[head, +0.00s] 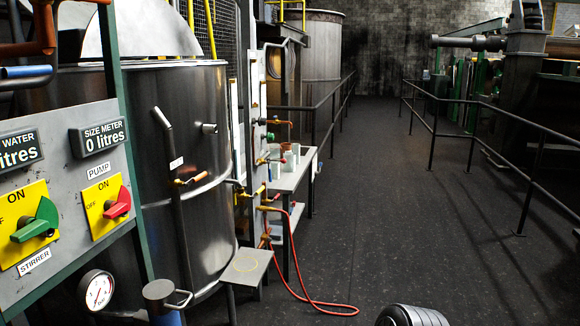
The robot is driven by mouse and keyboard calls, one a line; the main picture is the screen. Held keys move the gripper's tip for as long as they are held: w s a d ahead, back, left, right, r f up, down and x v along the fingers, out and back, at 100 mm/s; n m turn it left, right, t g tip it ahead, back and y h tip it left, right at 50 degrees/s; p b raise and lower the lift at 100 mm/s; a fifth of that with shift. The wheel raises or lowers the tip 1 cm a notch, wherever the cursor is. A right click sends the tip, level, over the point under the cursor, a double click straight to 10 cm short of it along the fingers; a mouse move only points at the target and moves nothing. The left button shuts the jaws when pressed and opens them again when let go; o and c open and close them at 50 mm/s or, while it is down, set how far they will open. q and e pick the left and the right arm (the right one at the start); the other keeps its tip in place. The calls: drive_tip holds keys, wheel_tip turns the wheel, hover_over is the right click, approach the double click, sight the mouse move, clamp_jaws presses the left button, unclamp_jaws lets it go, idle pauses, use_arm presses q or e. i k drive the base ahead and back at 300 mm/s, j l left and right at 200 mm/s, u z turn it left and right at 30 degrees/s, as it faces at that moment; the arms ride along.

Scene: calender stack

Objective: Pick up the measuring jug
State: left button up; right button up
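I cannot tell for certain which thing is the measuring jug. Several small pale containers (290,157) stand on a narrow white side table (286,180) beside the big steel tank, too small to make out markings. A grey cylinder with a looped handle (158,290) shows at the bottom edge, below the control panel, with something blue under it. Neither of my grippers is in view.
The steel tank (185,150) and control panel (75,205) fill the left. A small square plate (246,266) on a stand and a red hose (305,298) on the floor lie near the table. The dark walkway (400,210) is clear between railings.

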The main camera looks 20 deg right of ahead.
sight(289, 168)
drive_tip(key=i+l+z, duration=0.65)
drive_tip(key=i, duration=0.2)
drive_tip(key=i+l+z, duration=0.1)
drive_tip(key=i+z, duration=0.15)
drive_tip(key=i, duration=1.65)
drive_tip(key=i+j, duration=0.15)
drive_tip(key=i, duration=0.4)
drive_tip(key=i+j, duration=0.2)
drive_tip(key=i, duration=0.35)
drive_tip(key=i+j, duration=0.15)
drive_tip(key=i, duration=0.45)
drive_tip(key=i+j, duration=0.2)
drive_tip(key=i, duration=0.35)
drive_tip(key=l+z, duration=0.05)
